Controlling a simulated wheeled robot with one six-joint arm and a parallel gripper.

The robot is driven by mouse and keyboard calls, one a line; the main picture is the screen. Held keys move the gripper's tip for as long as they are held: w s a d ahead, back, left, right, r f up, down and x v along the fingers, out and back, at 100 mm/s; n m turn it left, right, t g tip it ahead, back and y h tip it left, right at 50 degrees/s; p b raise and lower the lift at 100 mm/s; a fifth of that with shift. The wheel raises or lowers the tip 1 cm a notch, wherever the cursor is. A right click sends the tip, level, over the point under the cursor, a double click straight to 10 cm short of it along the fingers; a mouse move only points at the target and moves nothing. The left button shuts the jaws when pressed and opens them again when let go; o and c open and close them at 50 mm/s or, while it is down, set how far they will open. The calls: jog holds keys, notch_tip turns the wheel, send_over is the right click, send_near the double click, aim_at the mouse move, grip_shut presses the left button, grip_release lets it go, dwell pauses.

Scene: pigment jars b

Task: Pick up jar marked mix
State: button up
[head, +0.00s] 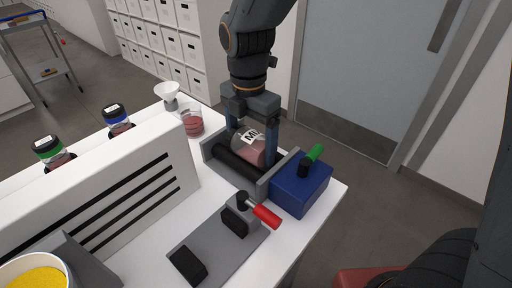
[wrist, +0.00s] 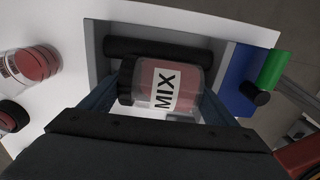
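The jar marked MIX (head: 256,148) is a clear jar with pinkish-red contents, a black lid and a white label. It lies on its side on the black rollers of a grey roller stand (head: 212,150). In the wrist view the jar (wrist: 184,85) has its lid to the left and its label facing up. My gripper (head: 252,146) points down, with one finger at the lid end and the other at the base end. The fingers look very close to the jar; whether they press on it cannot be told.
A blue motor box (head: 300,185) with a green-handled lever adjoins the stand. A grey clamp fixture (head: 215,250) with a red handle is in front. A white slotted panel (head: 120,185) stands left. A glass with red contents (head: 192,123) and a white funnel (head: 168,93) are behind.

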aim_at(251, 134)
jog(key=shift+c, duration=1.1)
jog(key=shift+r, duration=0.25)
notch_tip(251, 134, up, 11)
notch_tip(251, 134, up, 6)
jog(key=p, duration=0.5)
jog(key=shift+r+p, duration=0.25)
jog(key=shift+p, duration=0.1)
